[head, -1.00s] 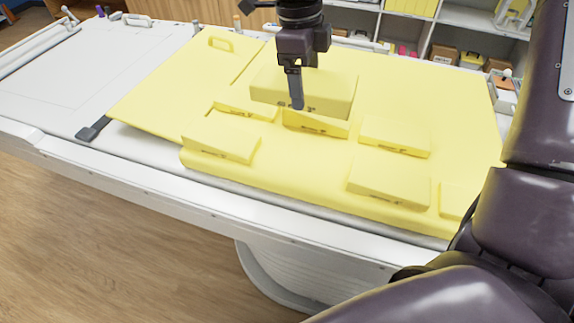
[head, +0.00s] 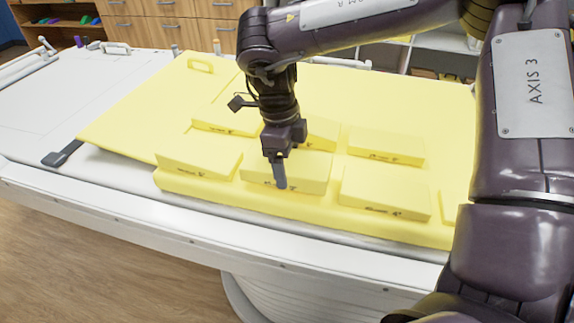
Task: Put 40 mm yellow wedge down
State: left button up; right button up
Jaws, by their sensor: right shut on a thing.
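My right gripper (head: 279,186) is shut on a yellow wedge (head: 313,173), with one dark finger showing against its near face. The wedge sits in the front row of the yellow foam pad (head: 240,201), in the gap between a front-left wedge (head: 200,160) and a front-right wedge (head: 385,193). Its near face carries small dark print, too small to read and partly covered by the finger. The wedge looks level and at or just above the pad; I cannot tell whether it touches. My left gripper is not in view.
Behind are a back-left wedge (head: 228,124), a back-middle wedge (head: 320,130) and a back-right wedge (head: 388,147). Another wedge (head: 448,214) is partly hidden by my arm at right. Cabinets (head: 170,30) stand behind.

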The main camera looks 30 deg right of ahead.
jog(key=shift+w+f, duration=0.1)
jog(key=shift+f, duration=0.6)
jog(key=shift+f, duration=0.15)
jog(key=o, duration=1)
jog(key=shift+c, duration=0.2)
